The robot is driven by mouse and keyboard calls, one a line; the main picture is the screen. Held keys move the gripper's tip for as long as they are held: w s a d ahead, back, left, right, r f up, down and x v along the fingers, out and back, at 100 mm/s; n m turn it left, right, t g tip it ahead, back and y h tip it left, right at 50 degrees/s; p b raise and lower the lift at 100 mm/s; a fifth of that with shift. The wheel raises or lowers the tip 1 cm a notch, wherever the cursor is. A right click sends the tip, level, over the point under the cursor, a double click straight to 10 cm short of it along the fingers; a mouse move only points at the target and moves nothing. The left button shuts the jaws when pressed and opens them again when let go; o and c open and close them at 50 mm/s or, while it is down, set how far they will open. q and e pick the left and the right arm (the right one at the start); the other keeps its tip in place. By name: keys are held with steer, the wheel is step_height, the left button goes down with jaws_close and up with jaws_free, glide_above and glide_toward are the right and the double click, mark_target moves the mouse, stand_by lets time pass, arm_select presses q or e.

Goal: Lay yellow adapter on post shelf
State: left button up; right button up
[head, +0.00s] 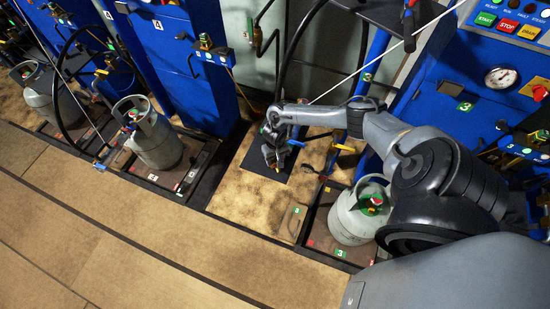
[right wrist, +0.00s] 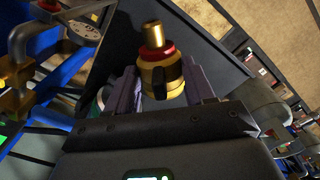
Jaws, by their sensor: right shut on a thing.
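The yellow adapter (right wrist: 160,72) is a brass-yellow fitting with a red ring and a narrower brass tip. In the right wrist view it sits between the two fingers of my right gripper (right wrist: 152,88), which is shut on it. In the head view my right gripper (head: 276,158) is over a flat dark plate (head: 252,163), which may be the post shelf. I cannot tell whether the adapter touches the plate. A dark surface (right wrist: 205,42) lies behind the adapter in the right wrist view. My left gripper is not in view.
A grey gas cylinder (head: 352,218) stands right of the tan platform, near my right arm. Another cylinder (head: 158,145) stands to the left. Blue posts with hoses and valves line the back. A gauge (head: 500,77) is on the right blue panel. The tan floor (head: 130,230) in front is clear.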

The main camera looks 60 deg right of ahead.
steer(key=o, duration=1.2)
step_height(320, 180, up, 10)
steer(key=p, duration=0.2)
steer(key=shift+p, duration=0.35)
steer(key=shift+r, duration=0.4)
